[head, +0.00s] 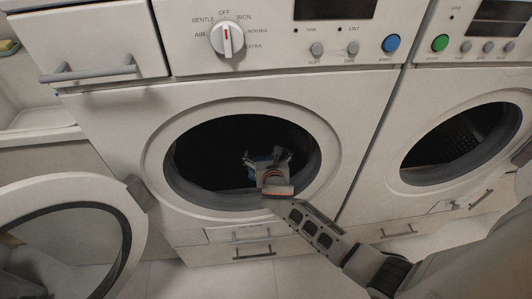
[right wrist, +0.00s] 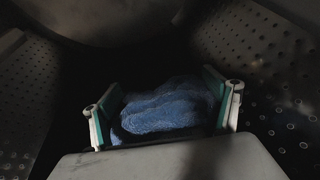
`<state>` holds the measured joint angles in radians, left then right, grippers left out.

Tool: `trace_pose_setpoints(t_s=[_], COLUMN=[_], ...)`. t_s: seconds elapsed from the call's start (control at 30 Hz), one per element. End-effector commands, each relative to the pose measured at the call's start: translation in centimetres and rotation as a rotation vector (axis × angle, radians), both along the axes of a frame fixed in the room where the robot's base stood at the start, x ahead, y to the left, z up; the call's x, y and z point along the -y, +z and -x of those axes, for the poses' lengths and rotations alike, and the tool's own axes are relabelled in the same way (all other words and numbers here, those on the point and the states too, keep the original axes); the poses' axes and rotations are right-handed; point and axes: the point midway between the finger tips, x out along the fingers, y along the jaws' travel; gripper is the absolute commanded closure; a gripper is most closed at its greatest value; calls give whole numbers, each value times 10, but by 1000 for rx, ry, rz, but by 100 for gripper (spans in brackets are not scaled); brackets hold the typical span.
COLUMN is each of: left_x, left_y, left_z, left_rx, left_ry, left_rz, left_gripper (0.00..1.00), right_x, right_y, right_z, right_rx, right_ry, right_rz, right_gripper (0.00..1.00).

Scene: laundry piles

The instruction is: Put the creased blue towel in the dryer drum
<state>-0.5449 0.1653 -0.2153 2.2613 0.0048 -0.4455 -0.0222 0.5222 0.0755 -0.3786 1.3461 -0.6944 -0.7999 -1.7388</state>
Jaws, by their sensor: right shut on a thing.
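The dryer drum (right wrist: 265,110) is dark with a perforated metal wall. In the head view it shows through the round opening (head: 205,150) of the left machine. My right gripper (head: 266,160) reaches in through this opening. The creased blue towel (right wrist: 165,108) is bunched between its two fingers in the right wrist view, and the gripper (right wrist: 165,100) is shut on it. The towel is inside the drum; whether it touches the drum wall is too dark to tell. Only a small bluish patch of it shows in the head view. My left gripper is not in view.
The dryer door (head: 127,225) stands swung open at the left. A second machine (head: 405,180) with a round opening stands at the right. The control panel with a dial (head: 227,40) is above the dryer opening. Pale floor tiles show below.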

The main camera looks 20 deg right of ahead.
Motion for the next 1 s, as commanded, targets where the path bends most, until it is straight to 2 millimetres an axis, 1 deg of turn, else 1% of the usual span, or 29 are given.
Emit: trace_pose_setpoints(t_s=[0.17, 0.2, 0.23, 0.47, 0.57, 0.67, 0.73, 0.87, 1.0], left_x=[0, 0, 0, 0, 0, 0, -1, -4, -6], left_y=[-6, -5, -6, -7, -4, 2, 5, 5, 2], left_z=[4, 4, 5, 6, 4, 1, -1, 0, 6], left_rx=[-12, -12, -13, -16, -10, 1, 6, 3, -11], left_ry=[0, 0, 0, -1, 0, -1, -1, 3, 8], left_rz=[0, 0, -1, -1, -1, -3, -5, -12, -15], left_gripper=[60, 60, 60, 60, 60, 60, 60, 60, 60], right_x=[0, 0, 0, 0, 0, -3, -5, -11, -16], right_y=[-4, -3, -3, -3, 3, 9, 15, 24, 29], right_z=[0, 0, 0, 0, -1, 7, 16, 34, 52], right_rx=[0, 0, 0, 1, 3, 5, 7, 9, 6], right_ry=[0, 0, 0, 0, 0, 1, 1, 1, 1], right_rz=[0, -1, -1, 0, 0, 0, 1, -1, 0], right_gripper=[38, 5, 0, 0, 0, 0, 0, 0, 0])
